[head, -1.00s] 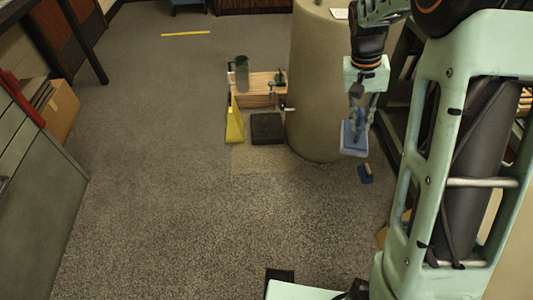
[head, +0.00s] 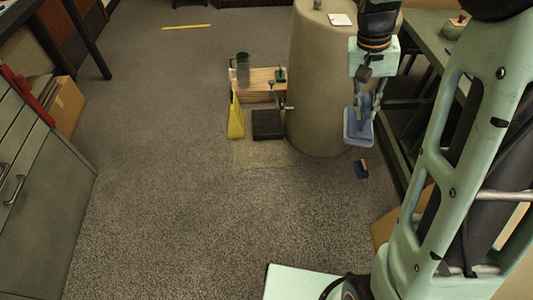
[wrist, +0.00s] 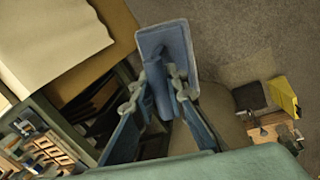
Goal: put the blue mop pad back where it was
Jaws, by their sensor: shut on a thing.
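The blue mop pad (head: 359,130) is held in my gripper (head: 366,100), which is shut on it. In the head view it hangs tilted in front of the right side of a beige round column. In the wrist view the pad (wrist: 168,45) shows at the top middle, with the fingers of my gripper (wrist: 160,98) on both sides of its raised middle part. Carpet lies below it. I cannot tell which spot the pad came from.
A wooden crate (head: 262,92) with a jug (head: 242,70) stands left of the column (head: 318,85). A yellow wedge-shaped thing (head: 236,122) and a dark block (head: 268,125) are before it. Open carpet lies in front.

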